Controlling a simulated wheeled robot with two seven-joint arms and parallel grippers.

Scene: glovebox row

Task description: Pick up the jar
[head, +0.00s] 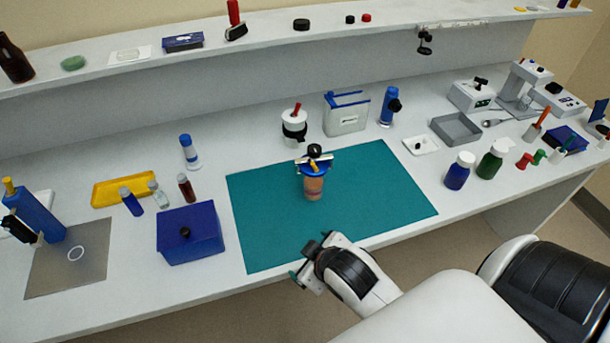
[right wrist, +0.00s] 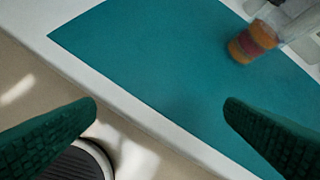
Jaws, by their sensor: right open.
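The jar (head: 313,187) stands upright on the teal mat, left of the mat's centre. It has an orange-brown body and a blue top, with a black knob and a pale bar across it. In the right wrist view the jar (right wrist: 252,42) is at the upper right, partly cut off and beyond the fingers. My right gripper (head: 303,272) is at the front edge of the bench, nearer than the jar and apart from it. Its green fingers (right wrist: 160,106) are spread with nothing between them. My left gripper is not in view.
The teal mat (head: 390,200) is otherwise clear. A blue box (head: 190,235) stands left of it, and blue (head: 457,175) and green (head: 490,163) bottles stand right. A white canister (head: 294,128) and grey box (head: 346,115) stand behind. A shelf (head: 220,52) runs along the back.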

